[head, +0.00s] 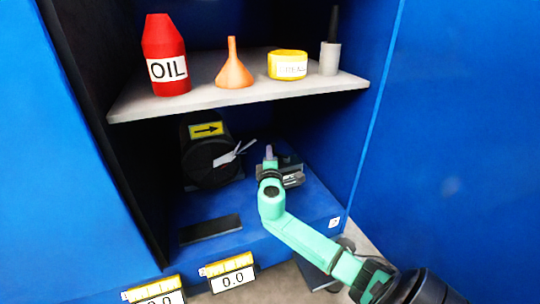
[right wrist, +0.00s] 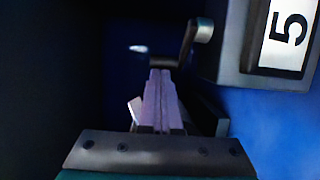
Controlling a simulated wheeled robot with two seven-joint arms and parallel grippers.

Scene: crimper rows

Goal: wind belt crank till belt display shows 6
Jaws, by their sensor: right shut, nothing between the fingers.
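My right gripper (head: 268,152) reaches into the lower bay of the blue cabinet on a turquoise arm. Its fingers (right wrist: 160,85) are together in the right wrist view, with nothing between them. Just past the fingertips there is a dark crank-like lever with a pale round knob (right wrist: 204,30); I cannot tell whether the fingers touch it. Beside it is a white plate (right wrist: 287,33) with a sideways black 5. In the head view a dark round drum (head: 205,163) with pale grey levers (head: 232,154) stands left of the gripper. My left gripper is out of view.
A grey shelf (head: 125,108) above holds a red oil bottle (head: 166,52), an orange funnel (head: 234,70), a yellow tin (head: 287,62) and a grey cylinder (head: 330,58). A yellow arrow plate (head: 207,130) tops the drum.

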